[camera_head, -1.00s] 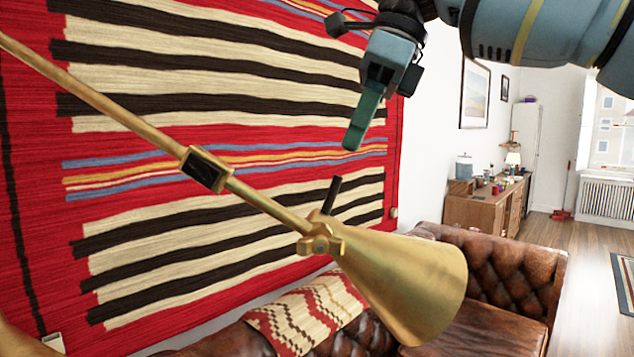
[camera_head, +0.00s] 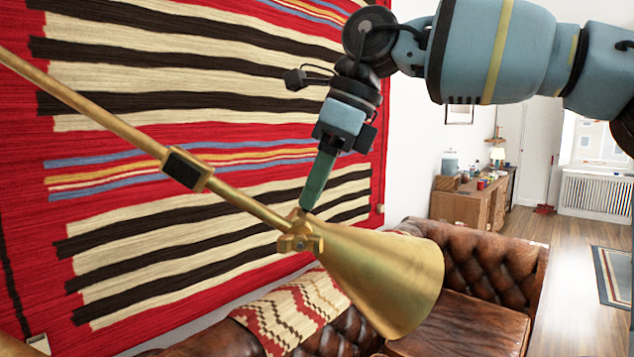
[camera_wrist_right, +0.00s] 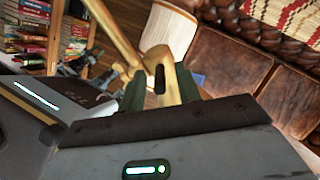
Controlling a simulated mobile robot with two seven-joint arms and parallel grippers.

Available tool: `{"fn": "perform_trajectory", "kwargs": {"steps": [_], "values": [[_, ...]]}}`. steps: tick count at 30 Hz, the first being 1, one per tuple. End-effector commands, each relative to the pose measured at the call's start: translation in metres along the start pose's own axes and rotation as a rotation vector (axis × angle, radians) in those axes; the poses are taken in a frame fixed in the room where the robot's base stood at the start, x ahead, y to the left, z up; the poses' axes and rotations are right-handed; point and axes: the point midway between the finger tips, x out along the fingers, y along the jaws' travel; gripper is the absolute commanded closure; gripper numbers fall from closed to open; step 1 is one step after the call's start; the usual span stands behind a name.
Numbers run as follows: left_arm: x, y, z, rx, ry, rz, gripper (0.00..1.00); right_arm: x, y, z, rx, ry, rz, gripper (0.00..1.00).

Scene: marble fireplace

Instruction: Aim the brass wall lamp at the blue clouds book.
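The brass wall lamp (camera_head: 385,270) has a cone shade pointing down and right, on a long brass arm from the upper left. A short black handle (camera_wrist_right: 160,85) stands at its joint. My right gripper (camera_head: 305,207) has come down over that handle from above. In the right wrist view its green fingers (camera_wrist_right: 160,92) are apart on either side of the handle, and I see no clear grip. In the head view the fingers hide the handle. A small blue patch (camera_wrist_right: 198,79) by the brown sofa may be the blue clouds book; no cover shows. My left gripper is not in view.
A striped red rug (camera_head: 200,130) hangs on the wall behind the lamp. A brown leather sofa (camera_head: 490,265) with a patterned throw (camera_head: 290,310) stands below. A wooden cabinet (camera_head: 470,205) is farther back. Shelved books (camera_wrist_right: 28,40) show in the right wrist view.

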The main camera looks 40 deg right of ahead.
Motion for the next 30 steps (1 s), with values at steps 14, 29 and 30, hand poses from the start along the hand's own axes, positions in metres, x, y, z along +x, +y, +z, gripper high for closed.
{"fn": "perform_trajectory", "kwargs": {"steps": [14,29,30], "values": [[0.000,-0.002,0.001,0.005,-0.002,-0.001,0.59,0.000,0.000,0.000,0.001,0.000,0.001,1.00],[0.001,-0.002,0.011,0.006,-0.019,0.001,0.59,0.003,-0.001,0.000,0.002,-0.068,0.017,1.00],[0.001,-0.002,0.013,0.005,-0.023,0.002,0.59,0.004,-0.001,0.000,0.003,-0.089,0.021,1.00]]}}
